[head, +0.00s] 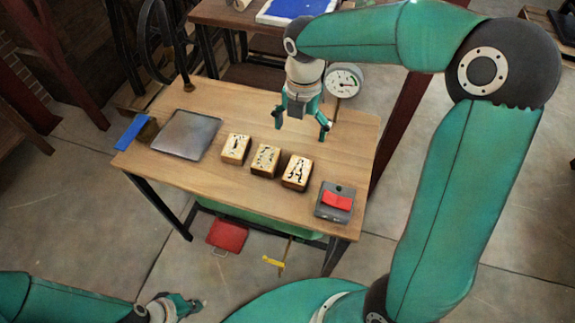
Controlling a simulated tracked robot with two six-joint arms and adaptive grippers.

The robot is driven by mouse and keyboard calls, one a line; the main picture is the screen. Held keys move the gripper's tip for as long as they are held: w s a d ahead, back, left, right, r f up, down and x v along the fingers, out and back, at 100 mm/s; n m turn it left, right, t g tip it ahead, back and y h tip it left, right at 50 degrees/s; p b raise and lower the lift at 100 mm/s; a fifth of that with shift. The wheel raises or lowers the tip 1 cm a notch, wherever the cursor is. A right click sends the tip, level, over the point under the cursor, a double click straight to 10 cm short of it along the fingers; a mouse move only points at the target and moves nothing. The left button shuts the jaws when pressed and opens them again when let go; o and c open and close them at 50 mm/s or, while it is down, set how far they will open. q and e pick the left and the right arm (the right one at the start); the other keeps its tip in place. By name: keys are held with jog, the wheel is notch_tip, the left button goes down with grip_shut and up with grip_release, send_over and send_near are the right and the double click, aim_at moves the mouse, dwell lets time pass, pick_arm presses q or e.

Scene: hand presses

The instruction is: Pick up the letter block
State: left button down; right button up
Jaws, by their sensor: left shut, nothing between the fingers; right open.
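Three wooden blocks with dark marks on pale top faces lie in a slanting row on the wooden table. The right block (297,172) carries what looks like a letter A. The marks on the middle block (265,160) and the left block (235,149) are too small to read surely. My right gripper (302,126) is open and empty, pointing down over the table behind the middle and right blocks, apart from them. My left gripper (193,304) is shut and empty, low at the bottom left, away from the table.
The table (180,175) also bears a grey plate (187,134), a blue strip (131,131) and a dark tray (325,211) with a red piece (337,201). A round dial gauge (343,80) stands behind my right gripper. A red object (227,236) lies below the table's front edge.

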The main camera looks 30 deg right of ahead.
send_near(298, 170)
jog(key=f, duration=0.3)
jog(key=w+f, duration=0.1)
jog(key=f, duration=0.1)
jog(key=shift+d+f, duration=0.1)
jog(key=shift+d, duration=0.1)
jog(key=f, duration=0.3)
jog(key=s+f, duration=0.1)
jog(key=shift+a+f+b, duration=0.25)
jog(key=shift+b, duration=0.05)
jog(key=shift+f, duration=0.5)
jog(key=shift+r, duration=0.1)
jog(key=c, duration=1.3)
